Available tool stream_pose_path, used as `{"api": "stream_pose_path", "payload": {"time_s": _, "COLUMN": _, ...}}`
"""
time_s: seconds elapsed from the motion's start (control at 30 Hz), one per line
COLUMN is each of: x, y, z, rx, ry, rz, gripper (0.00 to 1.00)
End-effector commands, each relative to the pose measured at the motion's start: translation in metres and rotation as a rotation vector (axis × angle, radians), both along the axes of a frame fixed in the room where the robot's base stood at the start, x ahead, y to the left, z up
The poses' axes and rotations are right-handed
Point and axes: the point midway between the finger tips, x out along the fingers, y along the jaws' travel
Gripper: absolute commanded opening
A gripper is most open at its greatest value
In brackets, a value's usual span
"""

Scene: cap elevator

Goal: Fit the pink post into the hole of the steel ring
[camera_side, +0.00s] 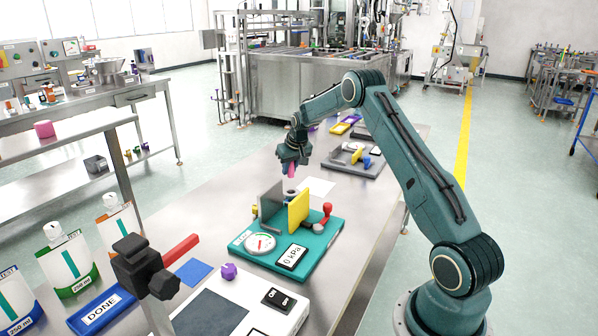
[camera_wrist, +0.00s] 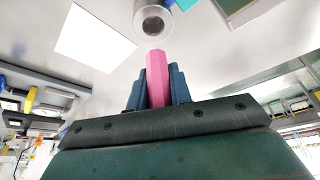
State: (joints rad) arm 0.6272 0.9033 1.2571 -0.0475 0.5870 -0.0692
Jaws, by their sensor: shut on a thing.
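The pink post (camera_side: 291,171) is held in my gripper (camera_side: 292,162), above the bench in the side view. In the wrist view the post (camera_wrist: 157,75) stands out between the two dark blue fingers of my gripper (camera_wrist: 158,87), which are shut on it. The steel ring (camera_wrist: 153,37) is a short silver cylinder with a dark round hole, just beyond the post's tip in the wrist view. In the side view the ring (camera_side: 291,194) is small and sits just below the post, apart from it. Its lower part is partly hidden by the test fixture.
A teal test fixture (camera_side: 318,255) with a grey plate (camera_side: 271,204), a yellow plate (camera_side: 299,211) and a red-knobbed lever (camera_side: 327,209) stands close in front of the ring. A white sheet (camera_side: 318,187) lies beside the ring. A grey tray fixture (camera_side: 343,168) stands farther back.

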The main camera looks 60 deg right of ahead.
Motion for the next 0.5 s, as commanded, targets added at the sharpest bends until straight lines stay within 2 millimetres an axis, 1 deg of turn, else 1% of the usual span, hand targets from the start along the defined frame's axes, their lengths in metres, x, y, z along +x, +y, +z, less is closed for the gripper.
{"api": "stream_pose_path", "payload": {"time_s": 0.5, "x": 0.000, "y": 0.000, "z": -0.035, "rx": 0.001, "ry": 0.001, "rz": 0.000, "gripper": 0.00}}
